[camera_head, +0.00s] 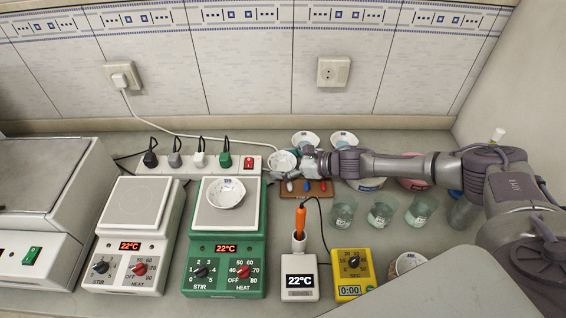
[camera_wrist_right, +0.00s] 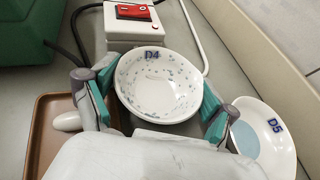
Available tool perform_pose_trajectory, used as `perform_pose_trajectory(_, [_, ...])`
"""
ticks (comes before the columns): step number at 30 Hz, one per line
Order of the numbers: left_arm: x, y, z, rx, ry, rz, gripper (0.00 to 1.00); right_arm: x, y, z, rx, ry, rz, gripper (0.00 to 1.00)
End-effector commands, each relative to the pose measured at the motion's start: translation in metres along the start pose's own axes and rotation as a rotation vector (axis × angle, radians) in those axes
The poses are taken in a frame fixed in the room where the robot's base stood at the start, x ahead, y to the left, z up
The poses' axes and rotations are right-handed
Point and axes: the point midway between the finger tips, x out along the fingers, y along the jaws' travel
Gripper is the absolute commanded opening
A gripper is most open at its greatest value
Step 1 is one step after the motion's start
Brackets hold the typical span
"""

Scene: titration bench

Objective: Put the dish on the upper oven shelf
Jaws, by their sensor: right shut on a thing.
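My right gripper (camera_head: 297,162) reaches in from the right at the back of the bench. It is shut on a small white dish marked D4 (camera_wrist_right: 158,88), which also shows in the head view (camera_head: 282,161) beside the power strip's right end. In the wrist view the teal finger pads of the gripper (camera_wrist_right: 156,96) sit on either side of the dish, which looks level. I cannot tell whether it is clear of the bench. No oven shelf can be made out; a white appliance (camera_head: 38,252) with a green switch is cut off at the left. My left gripper is not in view.
Another dish (camera_head: 226,192) sits on the green stirrer (camera_head: 224,250). A dish marked D5 (camera_wrist_right: 267,135) is close to the gripper. A power strip (camera_head: 210,162) with plugs, a brown tray (camera_wrist_right: 52,125), beakers (camera_head: 382,211) and a yellow timer (camera_head: 352,272) stand around.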

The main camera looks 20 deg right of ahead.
Motion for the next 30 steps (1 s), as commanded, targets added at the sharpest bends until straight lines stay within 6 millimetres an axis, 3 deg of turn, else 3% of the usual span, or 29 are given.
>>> perform_pose_trajectory(2, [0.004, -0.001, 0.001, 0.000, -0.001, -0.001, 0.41, 0.002, 0.000, -0.004, -0.001, 0.000, 0.000, 0.50])
perform_pose_trajectory(3, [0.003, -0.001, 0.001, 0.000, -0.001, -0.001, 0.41, 0.001, 0.000, -0.003, -0.001, 0.000, 0.000, 0.90])
perform_pose_trajectory(5, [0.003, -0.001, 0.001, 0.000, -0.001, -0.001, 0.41, 0.001, 0.000, -0.003, 0.000, 0.001, 0.000, 1.00])
perform_pose_trajectory(17, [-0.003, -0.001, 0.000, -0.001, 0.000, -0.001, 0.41, -0.001, 0.000, 0.002, 0.001, 0.002, 0.000, 1.00])
perform_pose_trajectory(30, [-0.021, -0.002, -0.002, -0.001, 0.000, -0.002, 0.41, -0.068, 0.000, 0.000, 0.001, 0.003, -0.002, 1.00])
